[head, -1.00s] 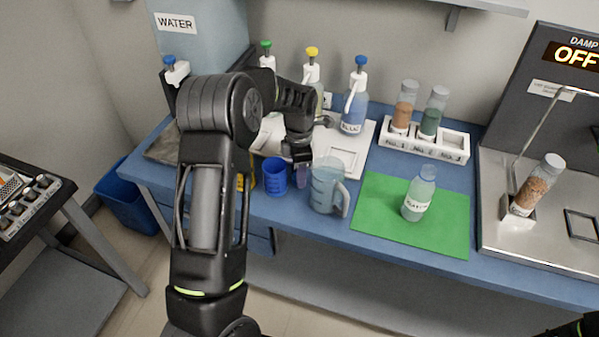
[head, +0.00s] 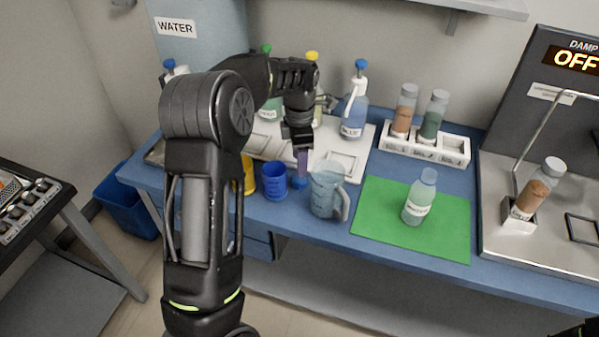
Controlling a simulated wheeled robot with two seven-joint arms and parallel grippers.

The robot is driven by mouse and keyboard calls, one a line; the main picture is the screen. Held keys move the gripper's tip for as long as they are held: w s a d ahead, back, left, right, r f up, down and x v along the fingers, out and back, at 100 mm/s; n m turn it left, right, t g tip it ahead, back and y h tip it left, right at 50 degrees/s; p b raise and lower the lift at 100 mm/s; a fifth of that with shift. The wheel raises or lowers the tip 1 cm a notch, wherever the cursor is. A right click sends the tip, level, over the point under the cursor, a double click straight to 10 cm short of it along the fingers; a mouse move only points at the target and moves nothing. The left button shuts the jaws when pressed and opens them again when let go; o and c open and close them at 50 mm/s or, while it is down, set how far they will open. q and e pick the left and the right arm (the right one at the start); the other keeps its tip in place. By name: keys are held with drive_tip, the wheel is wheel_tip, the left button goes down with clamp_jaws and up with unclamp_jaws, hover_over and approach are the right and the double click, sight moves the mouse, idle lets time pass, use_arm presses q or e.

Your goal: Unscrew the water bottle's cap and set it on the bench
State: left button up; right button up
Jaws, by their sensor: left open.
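The water bottle (head: 420,200), clear with pale liquid and a white label, stands upright on the green mat (head: 370,230). Its neck shows no separate cap. A small blue piece that looks like the cap (head: 299,183) lies on the bench between the blue cup and the clear jug. My left gripper (head: 302,172) is open just above this piece, its fingertips pointing down. I cannot tell whether the fingertips touch it. My right gripper is not in view; only a bit of my right arm shows in the bottom right corner.
A blue cup (head: 274,182) and a clear jug (head: 325,195) stand close on either side. Behind are pump bottles, including a blue one (head: 354,112), on a white tray (head: 362,150). A vial rack (head: 425,150) stands behind the mat. The mat's left part is clear.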

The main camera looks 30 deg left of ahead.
use_arm(q)
wheel_tip(320, 180, up, 5)
drive_tip(key=shift+r, duration=0.15)
idle(0.8)
